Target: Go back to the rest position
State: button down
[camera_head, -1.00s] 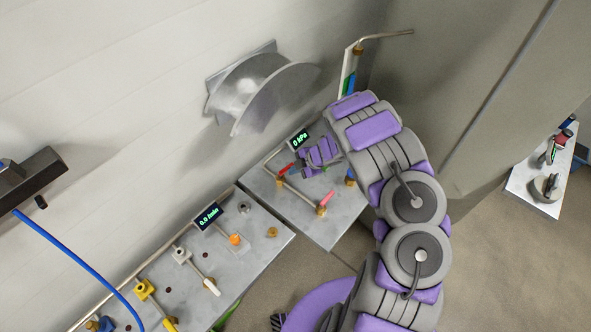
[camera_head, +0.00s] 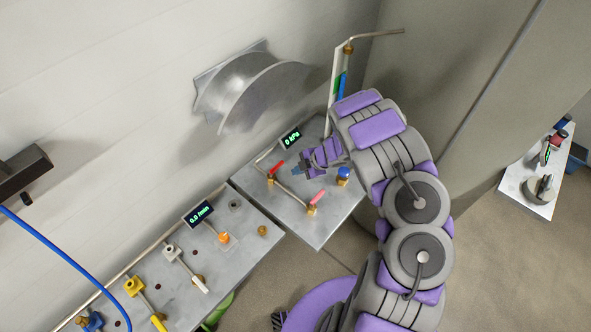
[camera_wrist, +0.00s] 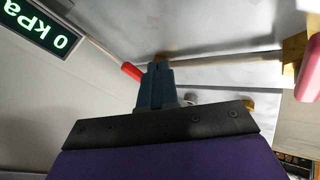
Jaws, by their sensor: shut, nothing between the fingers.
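My gripper (camera_head: 297,170) is at the end of my purple and grey arm, above the right-hand metal panel (camera_head: 318,232). It is shut and empty. In the wrist view the closed fingers (camera_wrist: 155,85) point toward the panel's pipe. The red-handled valve (camera_head: 277,167) is just left of the fingertips in the head view; its red handle (camera_wrist: 131,71) also shows beside the fingers in the wrist view. I cannot tell whether they touch. The pink-handled valve (camera_head: 317,197) is below the gripper. The pressure display (camera_head: 292,138) reads 0 kPa.
A left panel (camera_head: 262,250) has yellow, white and orange valves and a display (camera_head: 198,214) reading 0.0. A curved metal holder (camera_head: 238,88) is on the wall. A blue hose (camera_head: 52,252) hangs at left. A white table (camera_head: 517,193) stands at far right. Floor is open at lower right.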

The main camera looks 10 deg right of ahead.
jog(key=w+d+r+m+t+h, duration=0.2)
jog(key=w+d+r+h, duration=0.1)
jog(key=d+r, duration=0.55)
jog(key=w+d+r+m+t+h, duration=0.2)
jog(key=w+d+r+h, duration=0.1)
jog(key=d+r, duration=0.55)
jog(key=s+d+r+m+h+b, duration=0.1)
jog(key=s+d+r+m+h, duration=0.3)
jog(key=r, duration=0.5)
jog(key=s+d+r+m+h+b, duration=0.1)
jog(key=s+d+r+m+h, duration=0.15)
jog(key=s+r+m, duration=0.4)
jog(key=s+a+r+m+g, duration=0.2)
jog(key=s+r+m+g, duration=0.15)
jog(key=s, duration=0.75)
jog(key=s+a+f+m+g+y+b, duration=0.1)
jog(key=s+a+f+g+y, duration=0.1)
jog(key=s+a, duration=0.9)
jog(key=s+a+f+m+g+y+b, duration=0.1)
jog(key=s+a+f+g+y, duration=0.2)
jog(key=s+a, duration=0.7)
jog(key=shift+s+a+f+m+g+y, duration=0.15)
jog(key=shift+s+a+m+g+y, duration=0.35)
jog(key=shift+s, duration=2.2)
